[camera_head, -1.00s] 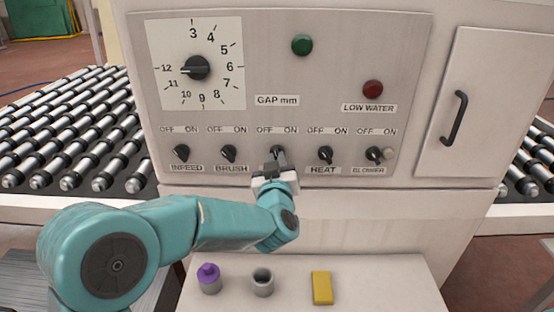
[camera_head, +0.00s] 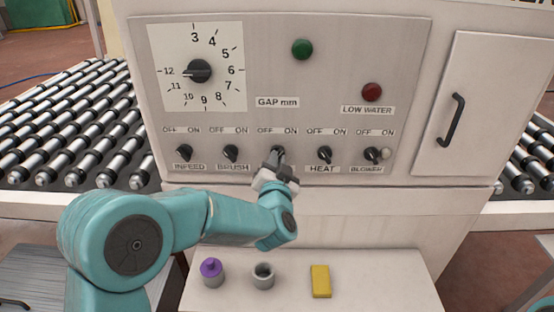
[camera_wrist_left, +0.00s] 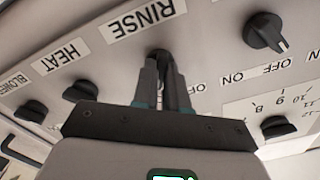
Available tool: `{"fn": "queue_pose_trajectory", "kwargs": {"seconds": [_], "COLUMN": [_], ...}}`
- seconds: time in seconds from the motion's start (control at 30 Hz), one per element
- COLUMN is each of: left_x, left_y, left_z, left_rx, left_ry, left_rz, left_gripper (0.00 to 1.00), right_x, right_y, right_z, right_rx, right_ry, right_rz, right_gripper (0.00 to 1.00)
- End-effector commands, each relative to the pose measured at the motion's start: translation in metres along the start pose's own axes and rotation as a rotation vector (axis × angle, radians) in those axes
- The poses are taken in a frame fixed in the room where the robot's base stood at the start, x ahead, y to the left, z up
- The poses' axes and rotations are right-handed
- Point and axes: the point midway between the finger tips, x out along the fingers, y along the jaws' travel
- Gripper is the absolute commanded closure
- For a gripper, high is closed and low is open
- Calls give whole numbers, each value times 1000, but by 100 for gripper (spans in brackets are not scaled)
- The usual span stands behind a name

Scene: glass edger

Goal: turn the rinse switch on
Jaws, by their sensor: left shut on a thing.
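The rinse switch (camera_head: 278,152) is the middle black knob in the row on the grey control panel, with OFF and ON printed above it. My left gripper (camera_head: 275,163) reaches it from below and is shut on it. The fingers cover most of the knob, so I cannot tell exactly where its pointer stands. In the left wrist view the picture is upside down: the RINSE label (camera_wrist_left: 143,18) shows just above the fingertips (camera_wrist_left: 163,62), and only a dark bit of the knob (camera_wrist_left: 158,53) shows between them. My right gripper is not in view.
The brush knob (camera_head: 231,153) and heat knob (camera_head: 324,153) sit close on either side. The gap dial (camera_head: 199,71), green button (camera_head: 302,48) and red lamp (camera_head: 372,92) are higher. A purple-topped bottle (camera_head: 211,272), grey cup (camera_head: 263,275) and yellow block (camera_head: 320,281) stand on the shelf below.

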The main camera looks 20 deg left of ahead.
Motion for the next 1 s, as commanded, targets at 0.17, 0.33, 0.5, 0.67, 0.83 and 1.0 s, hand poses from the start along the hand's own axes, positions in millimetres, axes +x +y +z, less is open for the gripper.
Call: {"fn": "queue_pose_trajectory", "kwargs": {"seconds": [0.17,0.33,0.5,0.67,0.83,1.0], "left_x": [0,0,0,0,0,0], "left_y": [0,0,0,0,0,0], "left_z": [2,2,2,2,2,1], "left_rx": [51,70,74,74,73,72], "left_ry": [-5,-5,-5,-5,-4,-3], "left_rz": [2,2,2,2,1,1], "left_gripper": [100,100,100,100,62,62], "right_x": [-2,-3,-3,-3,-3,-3], "right_y": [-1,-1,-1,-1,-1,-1], "right_z": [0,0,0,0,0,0], "right_rx": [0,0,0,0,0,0], "right_ry": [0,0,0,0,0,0], "right_rz": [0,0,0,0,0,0], "right_gripper": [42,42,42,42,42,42]}}
